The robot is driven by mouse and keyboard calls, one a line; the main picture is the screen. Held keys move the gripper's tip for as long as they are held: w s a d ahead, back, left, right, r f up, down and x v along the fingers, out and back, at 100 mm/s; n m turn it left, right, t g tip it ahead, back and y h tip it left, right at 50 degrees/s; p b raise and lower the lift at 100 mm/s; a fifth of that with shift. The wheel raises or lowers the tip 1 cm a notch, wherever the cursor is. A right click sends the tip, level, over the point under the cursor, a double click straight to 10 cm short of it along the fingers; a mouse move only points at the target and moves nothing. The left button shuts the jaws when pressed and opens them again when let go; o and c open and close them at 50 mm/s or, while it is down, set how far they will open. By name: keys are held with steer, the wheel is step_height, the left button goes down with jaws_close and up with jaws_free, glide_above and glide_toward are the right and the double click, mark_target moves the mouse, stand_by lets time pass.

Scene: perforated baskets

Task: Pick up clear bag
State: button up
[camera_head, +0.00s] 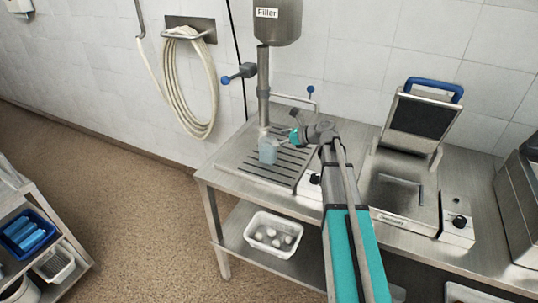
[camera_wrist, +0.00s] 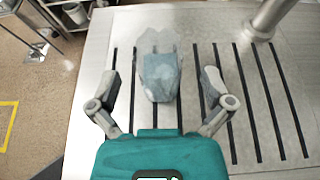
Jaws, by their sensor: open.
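The clear bag (camera_head: 268,150) stands on the slotted steel drain plate under the filler, with something pale blue inside its lower part. In the wrist view the bag (camera_wrist: 160,72) lies ahead of my gripper and between the lines of its two fingers. My gripper (camera_wrist: 157,88) is open, with one finger on each side and nothing between the pads but the view of the bag and plate. In the head view my gripper (camera_head: 291,137) is just right of the bag. I cannot tell whether a finger touches the bag.
The filler (camera_head: 278,22) and its steel pipe (camera_head: 263,85) rise just behind the bag. A sealing machine (camera_head: 405,165) with a blue handle stands to the right on the steel table (camera_head: 215,178). A white basket (camera_head: 273,235) with pale round items sits on the shelf below.

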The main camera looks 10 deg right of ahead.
mark_target(268, 139)
steer(key=b+x, duration=0.1)
steer(key=x, duration=0.1)
steer(key=b+x, duration=0.1)
steer(key=x, duration=0.1)
steer(key=shift+s+f, duration=0.1)
steer(key=shift+f, duration=0.25)
steer(key=shift+w+a+f, duration=0.1)
steer(key=shift+w+a, duration=0.15)
steer(key=shift+a, duration=0.2)
steer(key=shift+c, duration=0.3)
steer(key=shift+s, duration=0.1)
steer(key=c, duration=1.1)
steer(key=shift+o, duration=0.2)
step_height(268, 139, up, 3)
steer(key=p, duration=0.3)
steer(key=s+a+r+p, duration=0.1)
steer(key=s+r+p, duration=0.8)
steer(key=s, duration=0.4)
steer(key=shift+s+a+r+p, duration=0.2)
steer(key=shift+s+r+p, duration=0.2)
steer(key=shift+r, duration=0.15)
